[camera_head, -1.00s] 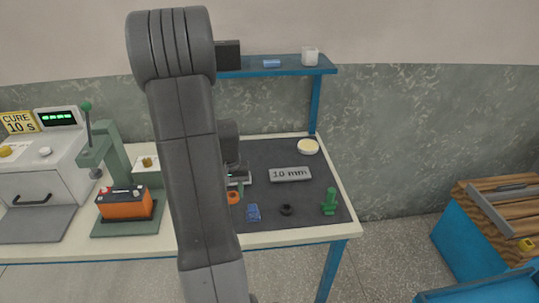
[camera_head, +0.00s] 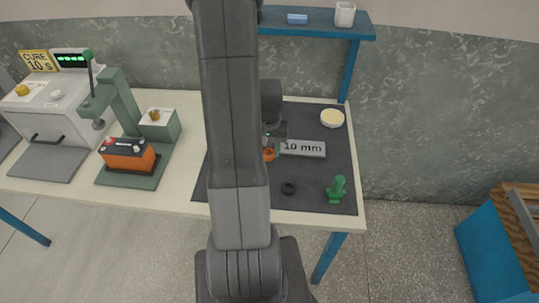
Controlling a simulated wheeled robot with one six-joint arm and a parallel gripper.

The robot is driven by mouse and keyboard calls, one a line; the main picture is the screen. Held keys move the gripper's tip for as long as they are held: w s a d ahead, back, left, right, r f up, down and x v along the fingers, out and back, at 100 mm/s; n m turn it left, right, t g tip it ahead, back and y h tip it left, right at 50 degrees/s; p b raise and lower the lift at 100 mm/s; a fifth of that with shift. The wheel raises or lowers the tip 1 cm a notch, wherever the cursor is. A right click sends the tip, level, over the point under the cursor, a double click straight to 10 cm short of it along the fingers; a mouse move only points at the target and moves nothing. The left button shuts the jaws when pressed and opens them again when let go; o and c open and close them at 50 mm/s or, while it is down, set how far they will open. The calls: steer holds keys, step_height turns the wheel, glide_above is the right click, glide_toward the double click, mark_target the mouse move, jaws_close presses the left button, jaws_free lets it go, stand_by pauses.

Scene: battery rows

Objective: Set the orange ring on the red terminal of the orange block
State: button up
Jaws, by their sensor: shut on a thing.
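The orange block (camera_head: 128,160) is a battery-like box with a dark top. It sits on the green base of a press at the left. Its red terminal (camera_head: 109,141) shows at the top left corner. The orange ring (camera_head: 269,154) is at my gripper (camera_head: 271,147), over the dark mat at the centre right. My gripper is shut on the ring. My arm hides part of the jaws and the mat behind it. I cannot tell whether the ring touches the mat.
The green press (camera_head: 122,105) stands over the block's left end. A small green box (camera_head: 159,123) is behind it. On the mat (camera_head: 315,185) are a black ring (camera_head: 288,188), a green figure (camera_head: 337,189), a "10 mm" plate (camera_head: 303,148) and a cream disc (camera_head: 332,118).

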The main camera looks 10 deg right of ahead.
steer(key=shift+f, duration=2.1)
steer(key=shift+f, duration=0.1)
steer(key=o, duration=0.5)
steer(key=shift+f, duration=0.1)
steer(key=o, duration=0.4)
steer(key=shift+o, duration=0.2)
